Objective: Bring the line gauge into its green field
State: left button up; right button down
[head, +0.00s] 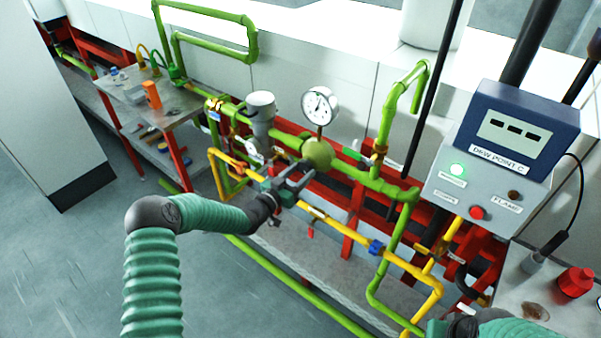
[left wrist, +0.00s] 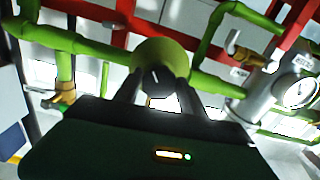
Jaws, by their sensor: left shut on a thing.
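The line gauge (head: 320,105) is a round white dial standing above the green pipe. Its dark needle is small, and I cannot make out a green field or where the needle sits against it. Below the gauge is a round green regulator body (head: 318,153), also seen in the left wrist view (left wrist: 172,52). A dark knob (left wrist: 154,79) with a white mark is on its front. My left gripper (head: 307,172) reaches it from the front left, its fingers shut on the knob's two sides. At the bottom right edge, part of my right gripper shows; its fingers are hidden.
A grey filter cylinder (head: 262,108) with a smaller dial (head: 252,150) stands left of the regulator. Yellow pipes (head: 340,228) run below, close to my left gripper. A control box (head: 490,165) with a lit green lamp stands at the right. Floor at left is clear.

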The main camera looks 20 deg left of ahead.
pick_arm(q)
jog(key=shift+r, duration=0.15)
jog(key=c, duration=0.4)
jog(key=m+b, duration=0.4)
jog(key=shift+w+a+f+b, duration=0.1)
jog(key=shift+f+b, duration=0.2)
jog(key=shift+r+m, duration=0.2)
jog(key=shift+m, duration=0.1)
jog(key=shift+r, duration=0.15)
jog(key=o, duration=1.4)
jog(key=shift+c, duration=0.2)
